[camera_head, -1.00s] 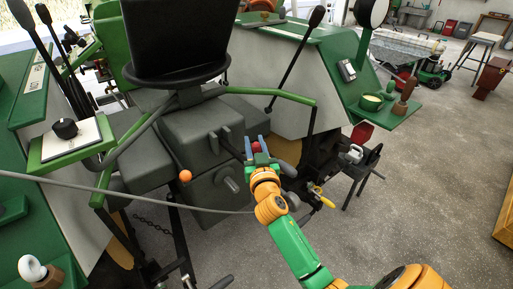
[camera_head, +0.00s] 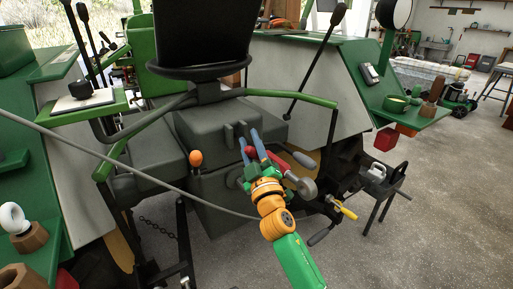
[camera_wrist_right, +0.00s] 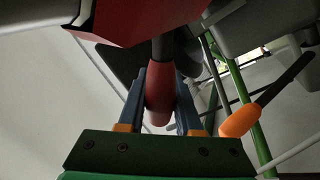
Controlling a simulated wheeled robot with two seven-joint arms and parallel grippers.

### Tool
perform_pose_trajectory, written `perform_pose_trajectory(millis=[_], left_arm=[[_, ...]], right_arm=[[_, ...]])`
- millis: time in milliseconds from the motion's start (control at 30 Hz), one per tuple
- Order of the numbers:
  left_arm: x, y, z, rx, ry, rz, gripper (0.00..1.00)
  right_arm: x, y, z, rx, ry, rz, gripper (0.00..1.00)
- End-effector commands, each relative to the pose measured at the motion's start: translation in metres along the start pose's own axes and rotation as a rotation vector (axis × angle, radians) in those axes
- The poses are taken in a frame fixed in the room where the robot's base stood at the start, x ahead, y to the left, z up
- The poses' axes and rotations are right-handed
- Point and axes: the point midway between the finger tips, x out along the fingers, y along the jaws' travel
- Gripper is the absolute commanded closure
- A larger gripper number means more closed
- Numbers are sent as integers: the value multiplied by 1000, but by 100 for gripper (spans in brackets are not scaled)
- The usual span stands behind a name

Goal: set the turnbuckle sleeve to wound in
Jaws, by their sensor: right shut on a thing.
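My right gripper (camera_head: 253,150) is at the back of the tractor, below the seat. In the right wrist view its two blue-grey fingers (camera_wrist_right: 160,95) are shut on a rounded red grip (camera_wrist_right: 158,100) on a dark rod. A larger red body (camera_wrist_right: 150,18) fills the top of that view. In the head view a red part (camera_head: 285,168) shows beside the fingers, with a grey round end (camera_head: 307,188) to its right. I cannot tell which of these is the turnbuckle sleeve, nor how far it is wound. My left gripper is not in view.
An orange knob (camera_head: 195,158) stands left of the gripper; an orange grip (camera_wrist_right: 240,120) shows right of the fingers in the wrist view. A yellow handle (camera_head: 343,210) is at lower right. A grey cable (camera_head: 110,157) crosses at left.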

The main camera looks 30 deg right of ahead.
Motion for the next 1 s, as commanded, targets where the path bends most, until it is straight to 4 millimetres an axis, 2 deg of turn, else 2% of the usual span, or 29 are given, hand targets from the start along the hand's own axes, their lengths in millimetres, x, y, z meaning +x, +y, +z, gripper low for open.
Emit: perform_pose_trajectory(millis=[33, 300, 967, 1000], left_arm=[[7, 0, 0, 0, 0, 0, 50], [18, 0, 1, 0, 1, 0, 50], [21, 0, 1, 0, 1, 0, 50], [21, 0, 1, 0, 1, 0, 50]], right_arm=[[-2, -5, 2, -25, 17, -3, 100], [-6, -12, 0, -130, 72, -14, 100], [-7, -14, -2, -172, 95, -18, 100], [-7, -14, -2, -172, 95, -17, 56]])
